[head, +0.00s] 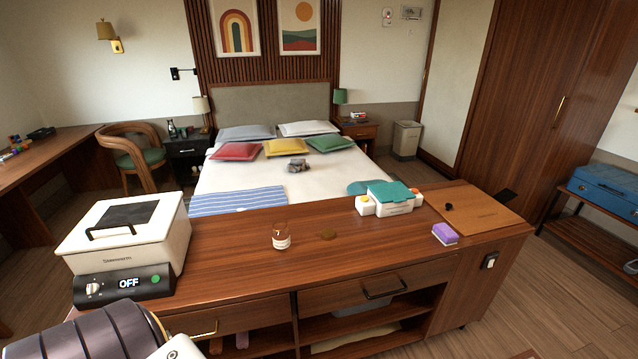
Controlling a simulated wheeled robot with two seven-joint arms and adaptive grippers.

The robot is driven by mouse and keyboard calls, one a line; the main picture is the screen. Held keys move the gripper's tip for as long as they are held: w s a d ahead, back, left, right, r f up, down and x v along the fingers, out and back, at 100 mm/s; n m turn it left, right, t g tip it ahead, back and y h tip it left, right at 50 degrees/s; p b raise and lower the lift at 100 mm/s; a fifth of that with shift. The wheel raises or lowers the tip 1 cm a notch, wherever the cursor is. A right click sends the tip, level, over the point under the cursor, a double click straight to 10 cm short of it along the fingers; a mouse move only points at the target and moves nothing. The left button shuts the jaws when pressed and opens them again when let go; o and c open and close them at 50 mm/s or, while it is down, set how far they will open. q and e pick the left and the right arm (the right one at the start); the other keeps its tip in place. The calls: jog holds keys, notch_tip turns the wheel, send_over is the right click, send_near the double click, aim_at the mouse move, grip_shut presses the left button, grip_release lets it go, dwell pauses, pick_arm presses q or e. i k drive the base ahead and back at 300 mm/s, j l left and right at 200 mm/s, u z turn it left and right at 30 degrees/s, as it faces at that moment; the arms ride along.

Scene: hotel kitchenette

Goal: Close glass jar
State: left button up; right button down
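A small glass jar (281,238) with a pale label stands upright on the wooden counter (225,250), near its middle. Its top looks open, with no lid seen on it. Neither of my grippers is in view. A dark ribbed part with a white piece, apparently my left arm, fills the lower left corner.
A white cooker (128,230) showing OFF stands at the counter's left. A teal-lidded white box (392,200), a purple sponge (445,234) and a wooden board (480,207) are at the right. The counter around the jar is clear. A bed (250,180) lies behind.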

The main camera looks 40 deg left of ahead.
aim_at(280, 233)
jog(key=u, duration=1.55)
